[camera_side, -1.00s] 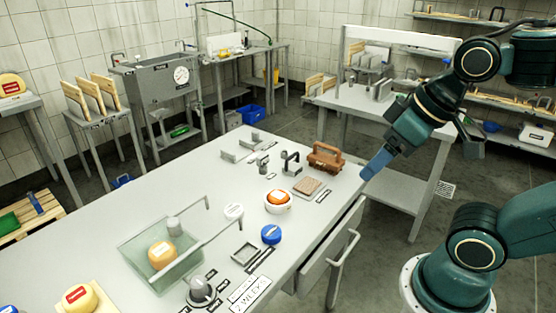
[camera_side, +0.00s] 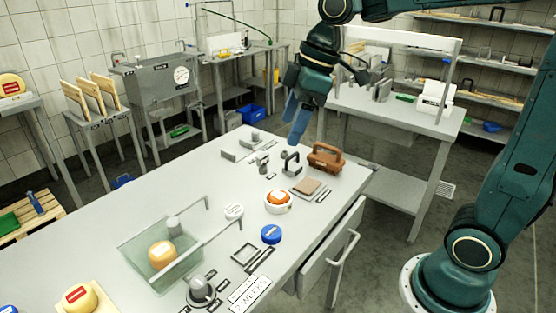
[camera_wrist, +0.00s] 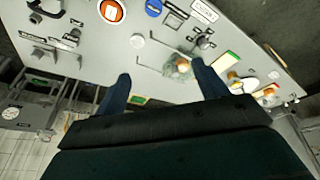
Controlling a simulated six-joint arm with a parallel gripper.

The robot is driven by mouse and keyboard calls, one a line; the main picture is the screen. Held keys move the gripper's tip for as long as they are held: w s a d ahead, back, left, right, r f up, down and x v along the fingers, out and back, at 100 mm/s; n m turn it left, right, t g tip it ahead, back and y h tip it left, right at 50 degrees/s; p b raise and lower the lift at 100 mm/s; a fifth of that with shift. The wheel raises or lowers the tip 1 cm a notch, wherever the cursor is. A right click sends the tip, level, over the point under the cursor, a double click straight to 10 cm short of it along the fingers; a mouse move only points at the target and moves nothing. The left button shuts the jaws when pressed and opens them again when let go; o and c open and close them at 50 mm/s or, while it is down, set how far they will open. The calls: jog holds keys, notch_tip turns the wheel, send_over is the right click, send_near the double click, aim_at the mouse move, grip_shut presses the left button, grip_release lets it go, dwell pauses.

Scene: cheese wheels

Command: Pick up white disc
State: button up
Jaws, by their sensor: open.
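The white disc (camera_side: 234,211) lies flat on the grey table (camera_side: 110,255), between the glass tray and the orange cheese in its white bowl. It also shows in the wrist view (camera_wrist: 137,40), above and between the fingers. My gripper (camera_side: 296,123) hangs high over the far side of the table, well away from the disc, with blue fingers pointing down. In the wrist view the two fingers (camera_wrist: 162,85) are spread wide apart with nothing held between them.
A glass tray (camera_side: 135,248) with a yellow cheese (camera_side: 161,254) stands left of the disc. The orange cheese (camera_side: 278,196) and a blue disc (camera_side: 271,234) are to its right. A brown handled block (camera_side: 326,158) and a dark handled tool (camera_side: 291,163) stand farther back.

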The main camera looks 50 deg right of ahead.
jog(key=w+d+f+n+g+y, duration=0.1)
jog(key=w+d+f+n+g, duration=0.1)
jog(key=w+f+n, duration=0.3)
jog(key=w+d+f+n+g+y, duration=0.1)
jog(key=w+d+f+n+g, duration=0.1)
jog(key=w+f+n, duration=0.4)
jog(key=w+f, duration=0.5)
jog(key=w, duration=0.2)
jog(key=shift+w+n, duration=0.3)
jog(key=shift+f, duration=0.15)
send_over(234, 209)
jog(key=d, duration=0.2)
jog(key=shift+w+d+f, duration=0.1)
jog(key=shift+w+f, duration=0.05)
jog(key=shift+f, duration=1.8)
jog(key=shift+w+d+f, duration=0.1)
jog(key=shift+w+f, duration=0.05)
jog(key=shift+f, duration=1.8)
jog(key=shift+x, duration=2.65)
